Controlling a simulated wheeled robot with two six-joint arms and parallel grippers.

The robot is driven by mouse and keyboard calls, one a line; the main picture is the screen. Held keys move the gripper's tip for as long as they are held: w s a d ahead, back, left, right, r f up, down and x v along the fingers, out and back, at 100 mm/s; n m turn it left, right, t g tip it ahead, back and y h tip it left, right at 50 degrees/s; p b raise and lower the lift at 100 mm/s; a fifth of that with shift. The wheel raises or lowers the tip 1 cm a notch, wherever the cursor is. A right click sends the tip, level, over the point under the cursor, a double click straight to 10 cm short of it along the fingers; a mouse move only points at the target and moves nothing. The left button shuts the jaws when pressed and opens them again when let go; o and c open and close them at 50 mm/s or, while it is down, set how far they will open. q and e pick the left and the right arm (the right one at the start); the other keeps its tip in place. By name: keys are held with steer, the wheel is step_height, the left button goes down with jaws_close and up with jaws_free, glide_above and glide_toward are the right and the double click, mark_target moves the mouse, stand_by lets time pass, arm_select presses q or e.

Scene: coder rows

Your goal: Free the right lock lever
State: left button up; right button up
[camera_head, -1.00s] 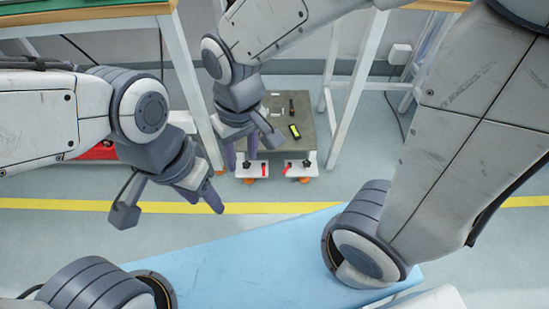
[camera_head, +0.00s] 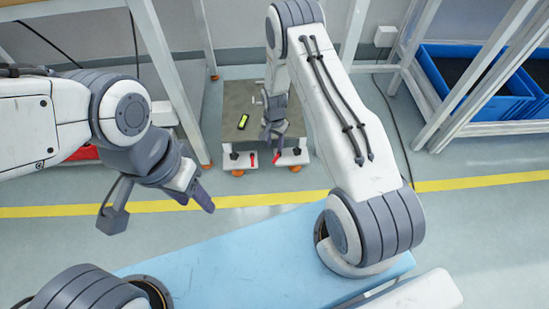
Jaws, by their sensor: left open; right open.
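A low cart (camera_head: 238,100) with a grey top stands on the floor in the middle of the head view. On its white front edge are two small red lock levers, the left lever (camera_head: 252,159) and the right lever (camera_head: 277,156). My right gripper (camera_head: 273,140) is open and points down above the cart's front edge, close to the right lever. Whether it touches anything there cannot be told. My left gripper (camera_head: 200,196) is open and empty in the air, left of and nearer than the cart.
A yellow-and-black device (camera_head: 243,121) lies on the cart top. A table's white legs (camera_head: 168,70) stand left of the cart. A white rack with blue bins (camera_head: 475,75) stands at the right. A light blue surface (camera_head: 240,250) lies in front; a yellow line (camera_head: 470,182) crosses the floor.

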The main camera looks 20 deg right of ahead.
mark_target(275, 160)
step_height(275, 160, down, 10)
steer(key=b, duration=0.4)
steer(key=shift+r+b, duration=0.2)
steer(key=shift+b, duration=0.15)
steer(key=shift+s, duration=0.1)
jaws_close()
